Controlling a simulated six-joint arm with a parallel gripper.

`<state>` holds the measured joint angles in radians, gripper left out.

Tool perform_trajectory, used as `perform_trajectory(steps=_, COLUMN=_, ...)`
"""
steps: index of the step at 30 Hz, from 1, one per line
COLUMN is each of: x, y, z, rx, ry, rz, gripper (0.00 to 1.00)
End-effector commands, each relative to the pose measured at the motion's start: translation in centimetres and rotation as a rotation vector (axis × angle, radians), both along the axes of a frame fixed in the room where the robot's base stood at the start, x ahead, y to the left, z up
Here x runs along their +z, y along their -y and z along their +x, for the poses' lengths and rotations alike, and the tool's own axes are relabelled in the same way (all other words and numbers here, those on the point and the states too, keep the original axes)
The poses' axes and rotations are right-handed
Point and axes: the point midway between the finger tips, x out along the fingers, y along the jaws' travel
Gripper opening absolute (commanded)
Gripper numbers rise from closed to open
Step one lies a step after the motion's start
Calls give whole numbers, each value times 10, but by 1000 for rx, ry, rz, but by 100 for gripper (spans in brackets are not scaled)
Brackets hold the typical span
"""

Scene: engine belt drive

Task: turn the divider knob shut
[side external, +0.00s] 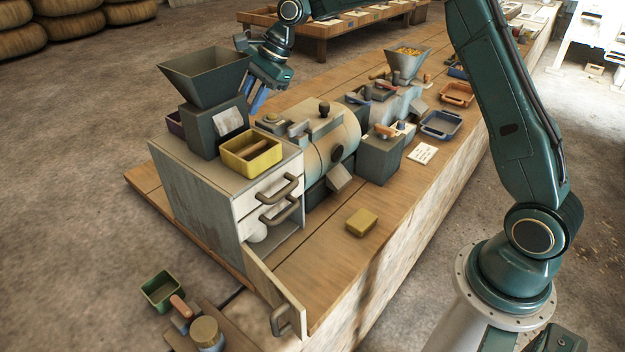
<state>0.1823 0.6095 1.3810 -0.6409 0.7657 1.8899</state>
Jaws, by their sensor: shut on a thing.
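My gripper (257,98) reaches down behind the dark hopper (206,75) and its dark block, at the left end of the bench. Its blue fingers are close together and shut. Their tips are partly hidden by the block, beside the cream drum machine (330,135). The divider knob at the tips is not clearly visible, and its turned position cannot be read from here.
A yellow tray (270,162) sits on the white cabinet (215,190), whose lower door (275,290) hangs open. A grey-blue tray (440,124) and an orange tray (457,95) stand farther right.

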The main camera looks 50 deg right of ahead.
Motion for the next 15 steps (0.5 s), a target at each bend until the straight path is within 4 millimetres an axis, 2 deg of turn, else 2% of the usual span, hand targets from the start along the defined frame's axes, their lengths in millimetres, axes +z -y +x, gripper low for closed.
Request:
perform_trajectory(steps=14, x=1, y=-1, z=-1, rx=3, ry=53, rz=-4, gripper=1)
perform_trajectory(steps=15, x=1, y=-1, z=-1, rx=3, ry=53, rz=-4, gripper=26)
